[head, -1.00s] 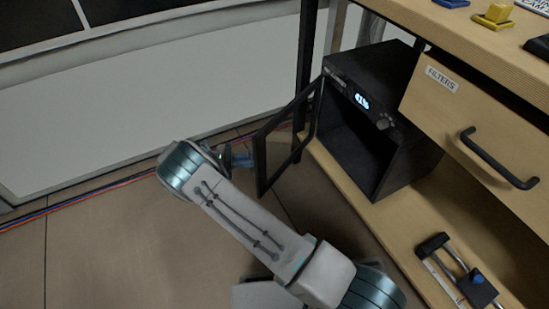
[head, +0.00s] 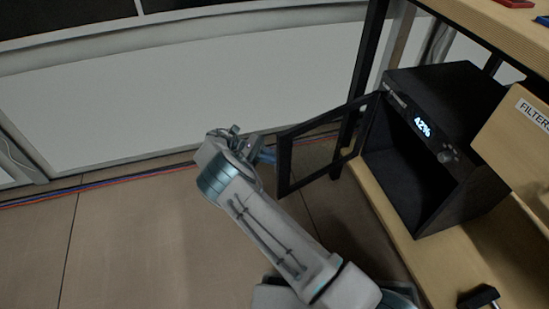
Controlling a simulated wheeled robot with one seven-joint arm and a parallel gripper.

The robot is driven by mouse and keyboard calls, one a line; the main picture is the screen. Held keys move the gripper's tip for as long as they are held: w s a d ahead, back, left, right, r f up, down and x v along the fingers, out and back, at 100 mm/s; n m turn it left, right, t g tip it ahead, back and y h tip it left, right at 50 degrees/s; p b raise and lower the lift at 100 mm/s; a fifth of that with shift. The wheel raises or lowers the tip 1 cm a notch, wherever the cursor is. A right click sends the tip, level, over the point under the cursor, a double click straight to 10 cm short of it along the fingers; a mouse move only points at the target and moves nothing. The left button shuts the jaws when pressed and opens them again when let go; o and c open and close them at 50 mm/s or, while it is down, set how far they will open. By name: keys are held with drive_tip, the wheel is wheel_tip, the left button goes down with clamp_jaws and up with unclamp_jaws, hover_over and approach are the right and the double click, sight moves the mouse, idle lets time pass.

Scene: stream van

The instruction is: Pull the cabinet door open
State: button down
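The black cabinet (head: 412,175) stands on the lower wooden shelf at the right, with a lit display reading 42% on its front. Its framed door (head: 287,165) is swung wide open to the left, hinged on the cabinet's left side, and the dark inside shows. My gripper (head: 265,155) is at the far end of my arm, beside the door's free left edge. The wrist hides most of the gripper, so I cannot tell whether the fingers are open, shut, or touching the door.
A drawer labelled FILTERS (head: 520,135) sits right of the cabinet under the wooden tabletop (head: 500,28). A dark table leg (head: 366,65) stands behind the door. Red and blue cables (head: 100,188) run along the white wall. The floor at left is clear.

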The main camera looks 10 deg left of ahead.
drive_tip(key=c, duration=1.5)
unclamp_jaws()
drive_tip(key=shift+w+d+r, duration=0.15)
drive_tip(key=shift+w+d, duration=0.05)
drive_tip(key=shift+d, duration=0.2)
drive_tip(key=shift+a, duration=0.1)
drive_tip(key=shift+s+a, duration=0.2)
